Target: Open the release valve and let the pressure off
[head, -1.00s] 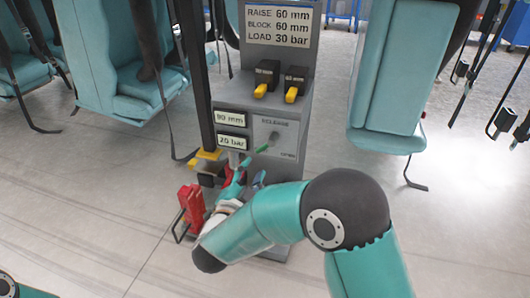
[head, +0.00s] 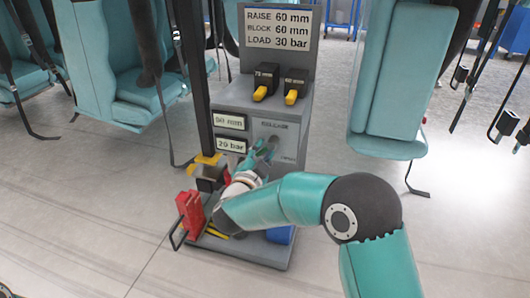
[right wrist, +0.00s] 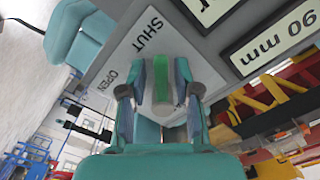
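The release valve's panel (head: 290,142) is on the front of a grey column (head: 298,118). In the right wrist view the valve's green-tipped lever (right wrist: 160,66) stands out from a white plate (right wrist: 128,48) marked SHUT and OPEN. My right gripper (head: 264,150) is at the panel and hides most of the lever in the head view. In the right wrist view the fingers (right wrist: 163,88) are partly closed, one on each side of the lever, with a narrow gap seeming to show on the right. The column displays read 90 mm (head: 229,121) and about 20 bar (head: 231,145). My left gripper is out of view.
Two black blocks with yellow levers (head: 265,82) sit on the column's shelf under a sign reading 60 mm, 60 mm, 30 bar (head: 278,27). A red stand (head: 190,214) is at the base's left. Teal seats (head: 390,80) flank the column. Open floor lies in front.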

